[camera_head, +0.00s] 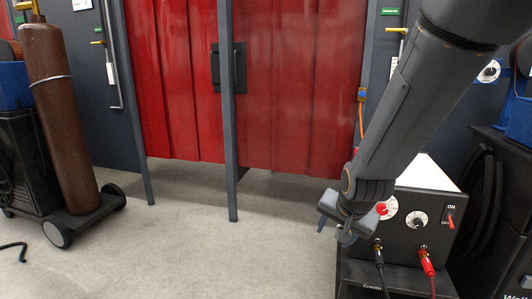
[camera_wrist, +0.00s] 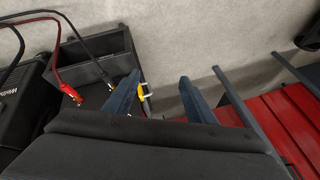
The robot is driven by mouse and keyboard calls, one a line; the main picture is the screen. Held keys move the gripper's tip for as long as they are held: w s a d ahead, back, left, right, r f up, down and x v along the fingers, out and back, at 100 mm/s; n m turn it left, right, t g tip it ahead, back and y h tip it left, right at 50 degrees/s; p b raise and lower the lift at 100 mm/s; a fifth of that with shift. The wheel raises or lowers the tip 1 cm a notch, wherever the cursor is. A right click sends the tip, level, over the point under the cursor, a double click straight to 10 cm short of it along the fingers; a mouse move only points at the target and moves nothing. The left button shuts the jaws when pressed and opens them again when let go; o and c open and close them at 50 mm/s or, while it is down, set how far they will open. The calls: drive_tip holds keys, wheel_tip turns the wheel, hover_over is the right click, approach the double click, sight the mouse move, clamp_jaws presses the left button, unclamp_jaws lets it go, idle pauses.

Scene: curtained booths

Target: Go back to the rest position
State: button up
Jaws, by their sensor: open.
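My gripper (camera_head: 335,224) hangs at the end of my arm, in front of the left part of a dark welding machine (camera_head: 408,242) with a white top. In the wrist view its two blue-grey fingers (camera_wrist: 160,82) stand apart with nothing held between them. The machine's front has a red-centred dial (camera_head: 384,208), a second dial (camera_head: 417,219) and a red switch (camera_head: 450,221) beside an ON label. A red plug (camera_head: 426,262) and a black plug (camera_head: 379,257) sit in its lower front. In the wrist view the red plug (camera_wrist: 69,91) is left of the fingers.
Red curtains (camera_head: 290,90) hang behind grey posts (camera_head: 228,120). A brown gas cylinder (camera_head: 60,115) stands on a wheeled cart at left. Grey floor (camera_head: 190,250) is clear in the middle. A small yellow part (camera_wrist: 144,91) shows near the left finger.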

drive_tip(key=s+a+r+n+g, duration=0.3)
drive_tip(key=s+n, duration=0.1)
drive_tip(key=s, duration=0.7)
drive_tip(key=s+a+r+n+g, duration=0.25)
drive_tip(key=s+n, duration=0.25)
drive_tip(key=s, duration=0.7)
drive_tip(key=d+r+m+p, duration=0.2)
drive_tip(key=d+r+p, duration=0.4)
drive_tip(key=p, duration=0.7)
drive_tip(key=shift+d+r, duration=0.35)
drive_tip(key=shift+r, duration=0.1)
drive_tip(key=shift+w+g, duration=0.1)
drive_tip(key=shift+g, duration=0.15)
drive_tip(key=shift+c, duration=0.8)
